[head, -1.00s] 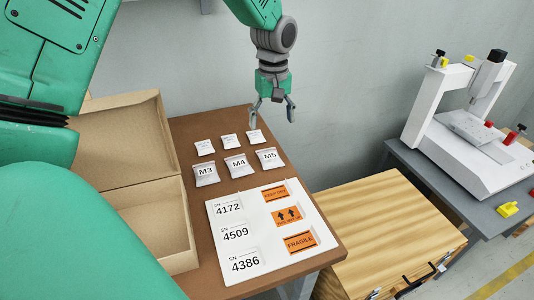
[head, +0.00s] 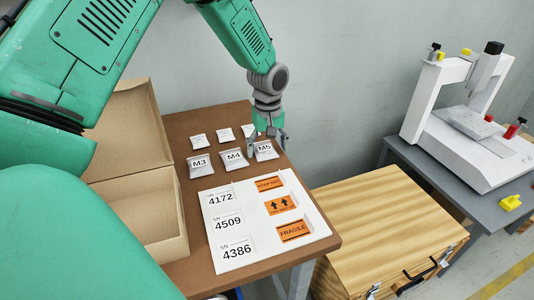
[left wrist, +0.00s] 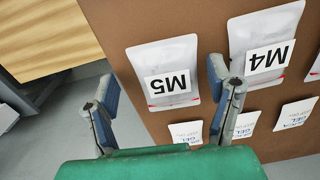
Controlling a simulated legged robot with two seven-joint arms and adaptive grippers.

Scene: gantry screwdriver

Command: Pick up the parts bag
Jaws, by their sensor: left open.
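Three silver parts bags labelled M3 (head: 200,165), M4 (head: 234,159) and M5 (head: 265,151) lie in a row on the brown table. My left gripper (head: 268,143) is open and hangs over the M5 bag's far edge in the head view. In the left wrist view, the open left gripper (left wrist: 165,108) has its fingers apart, with the M5 bag (left wrist: 166,72) beyond and between the fingertips. The M4 bag (left wrist: 262,45) lies to the right, past the right finger. My right gripper is not in view.
Small white packets (head: 199,140) lie behind the bags. A white board (head: 245,203) with number and orange labels lies in front. An open cardboard box (head: 140,205) stands at left, a wooden case (head: 385,220) at right. A white gantry machine (head: 460,140) stands beyond.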

